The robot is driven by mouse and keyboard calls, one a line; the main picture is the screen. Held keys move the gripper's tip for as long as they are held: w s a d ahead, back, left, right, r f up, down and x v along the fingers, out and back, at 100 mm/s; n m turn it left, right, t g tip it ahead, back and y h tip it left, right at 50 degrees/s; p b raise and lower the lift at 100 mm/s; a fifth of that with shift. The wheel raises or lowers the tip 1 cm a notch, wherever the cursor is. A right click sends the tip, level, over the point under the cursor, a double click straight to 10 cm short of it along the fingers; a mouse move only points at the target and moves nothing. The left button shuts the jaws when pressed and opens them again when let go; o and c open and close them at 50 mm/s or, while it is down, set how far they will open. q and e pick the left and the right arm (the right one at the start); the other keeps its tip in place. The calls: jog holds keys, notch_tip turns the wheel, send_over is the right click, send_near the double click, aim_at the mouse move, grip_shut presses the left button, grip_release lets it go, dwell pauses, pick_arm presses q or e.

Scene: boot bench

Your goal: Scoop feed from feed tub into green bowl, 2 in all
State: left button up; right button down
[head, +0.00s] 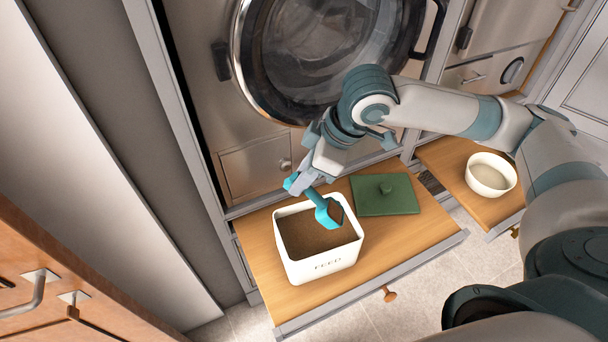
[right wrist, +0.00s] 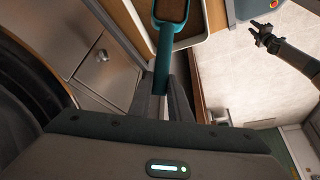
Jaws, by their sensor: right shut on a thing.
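The white feed tub (head: 320,268), marked FEED, stands on a pulled-out wooden shelf with brown feed inside. My right gripper (head: 296,185) is shut on the handle of a teal scoop (head: 323,208). The scoop's head is over the tub's right part, near the rim, and its inside looks brown with feed. The scoop also shows in the right wrist view (right wrist: 165,45). No bowl looks green; a cream-white bowl (head: 491,174) stands on another shelf at the right. My left gripper (right wrist: 265,28) shows small in the right wrist view, away from the tub; its jaws are unclear.
A green lid (head: 386,194) with a knob lies on the shelf (head: 400,238) behind and right of the tub. A round glass appliance door (head: 330,50) is behind. A gap separates the two shelves. Wooden cabinet fronts (head: 50,290) stand at the lower left.

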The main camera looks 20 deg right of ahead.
jog(key=shift+w+a+r, duration=0.1)
jog(key=shift+a+r, duration=0.15)
jog(key=shift+w+a+r+g+h+p, duration=0.1)
jog(key=shift+w+a+g+h+p, duration=0.3)
jog(key=shift+h+p, duration=0.4)
jog(key=shift+w+a+g+h+p, duration=0.3)
jog(key=shift+a+g+h+p, duration=0.15)
jog(key=shift+a+h, duration=0.1)
jog(key=shift+w+a+g+h, duration=0.55)
jog(key=shift+a+g+h, duration=0.25)
jog(key=shift+h, duration=0.15)
jog(key=shift+s, duration=0.1)
